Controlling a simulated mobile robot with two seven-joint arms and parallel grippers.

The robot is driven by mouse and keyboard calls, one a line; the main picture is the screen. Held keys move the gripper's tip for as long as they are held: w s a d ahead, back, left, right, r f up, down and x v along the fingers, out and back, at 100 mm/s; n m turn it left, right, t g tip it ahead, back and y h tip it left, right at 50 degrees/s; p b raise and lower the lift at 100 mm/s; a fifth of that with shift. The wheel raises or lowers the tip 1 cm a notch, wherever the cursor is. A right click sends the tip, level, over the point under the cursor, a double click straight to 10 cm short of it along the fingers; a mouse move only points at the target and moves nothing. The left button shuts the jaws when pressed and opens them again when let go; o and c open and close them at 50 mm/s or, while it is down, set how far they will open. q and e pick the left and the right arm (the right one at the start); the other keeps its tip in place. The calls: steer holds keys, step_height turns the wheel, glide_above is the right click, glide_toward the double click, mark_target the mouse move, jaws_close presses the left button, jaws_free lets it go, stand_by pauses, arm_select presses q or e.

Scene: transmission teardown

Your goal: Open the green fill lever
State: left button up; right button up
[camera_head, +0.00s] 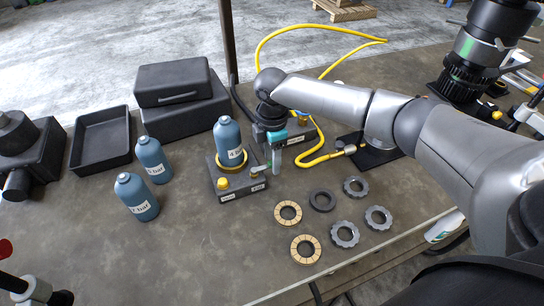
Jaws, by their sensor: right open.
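The filling block (237,187) is a dark box in the middle of the table. A blue bottle (228,142) with a "4 bar" label stands upright in its yellow ring. A yellow knob (223,184) is at its front left corner. A small pale lever (262,173) lies at its right side, and I cannot make out any green on it. My right gripper (276,168) points down just right of that lever, open, with a teal part above its fingers. Whether a finger touches the lever cannot be told. My left gripper is not in view.
Two more blue bottles (137,197) stand left of the block. A black tray (101,140) and dark cases (173,82) are at the back left. Several rings (306,249) and gears (345,234) lie in front right. A yellow hose (318,153) runs behind my right arm.

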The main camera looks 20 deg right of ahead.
steer(key=shift+c, duration=0.2)
jaws_close()
stand_by(1.1)
